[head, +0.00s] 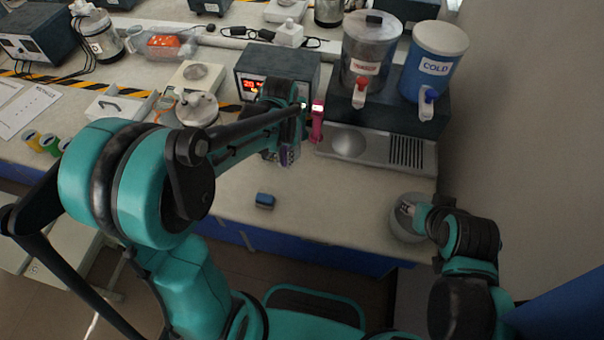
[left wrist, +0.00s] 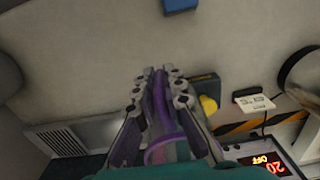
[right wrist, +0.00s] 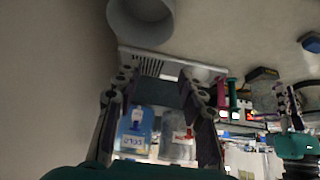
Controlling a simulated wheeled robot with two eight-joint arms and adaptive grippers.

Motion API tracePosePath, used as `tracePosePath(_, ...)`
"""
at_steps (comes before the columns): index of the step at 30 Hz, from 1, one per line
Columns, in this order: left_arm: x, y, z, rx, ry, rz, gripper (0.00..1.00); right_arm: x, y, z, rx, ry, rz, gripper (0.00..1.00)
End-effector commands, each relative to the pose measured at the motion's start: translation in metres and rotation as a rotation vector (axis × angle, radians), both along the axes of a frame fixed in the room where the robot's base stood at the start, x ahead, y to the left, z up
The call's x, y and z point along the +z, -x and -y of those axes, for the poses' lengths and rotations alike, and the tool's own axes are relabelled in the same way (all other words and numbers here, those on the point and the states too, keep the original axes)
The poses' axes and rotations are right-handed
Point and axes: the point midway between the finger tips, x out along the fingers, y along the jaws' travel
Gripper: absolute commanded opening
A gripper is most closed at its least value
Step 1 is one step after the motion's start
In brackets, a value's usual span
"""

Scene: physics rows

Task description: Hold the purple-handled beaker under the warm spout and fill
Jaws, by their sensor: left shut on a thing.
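My left gripper (head: 287,148) is shut on the beaker's purple handle (left wrist: 160,98). The beaker (left wrist: 165,152) is mostly hidden by the gripper; its contents cannot be made out. It is left of the drip tray (head: 348,143), apart from the spouts. The warm dispenser (head: 369,48) is a clear tank with a red label and a red tap (head: 361,90). The blue cold dispenser (head: 433,58) stands to its right. My right gripper (right wrist: 158,88) is open and empty, close to a grey-white round container (right wrist: 143,22) at the counter's right.
A small blue block (head: 264,201) lies on the counter in front of the left gripper. A pink upright object (head: 317,122) stands beside the tray's left end. A dark box with a red display (head: 262,72) is behind the left gripper. The front middle of the counter is mostly clear.

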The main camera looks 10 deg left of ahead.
Motion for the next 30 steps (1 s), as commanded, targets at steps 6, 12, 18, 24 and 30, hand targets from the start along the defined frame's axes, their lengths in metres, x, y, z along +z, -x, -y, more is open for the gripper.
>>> tracePosePath(6, -0.001, -0.004, -0.009, 0.01, 0.0, 0.0, 0.0, -0.001, 0.0, 0.0, 0.0, 0.0, 0.0, 0.4)
tracePosePath(12, -0.001, -0.004, -0.008, 0.009, 0.0, 0.0, 0.0, 0.0, 0.0, 0.0, 0.0, 0.0, -0.001, 0.22)
tracePosePath(18, 0.014, -0.004, -0.008, 0.009, 0.0, 0.0, 0.0, 0.027, -0.016, -0.004, 0.003, -0.006, -0.025, 0.0)
tracePosePath(24, 0.048, -0.004, -0.008, 0.009, 0.0, 0.0, 0.0, 0.088, -0.062, -0.016, 0.009, -0.019, -0.097, 0.0)
tracePosePath(30, 0.081, -0.004, -0.008, 0.009, 0.0, 0.0, 0.0, 0.136, -0.118, -0.033, 0.012, -0.031, -0.179, 0.0)
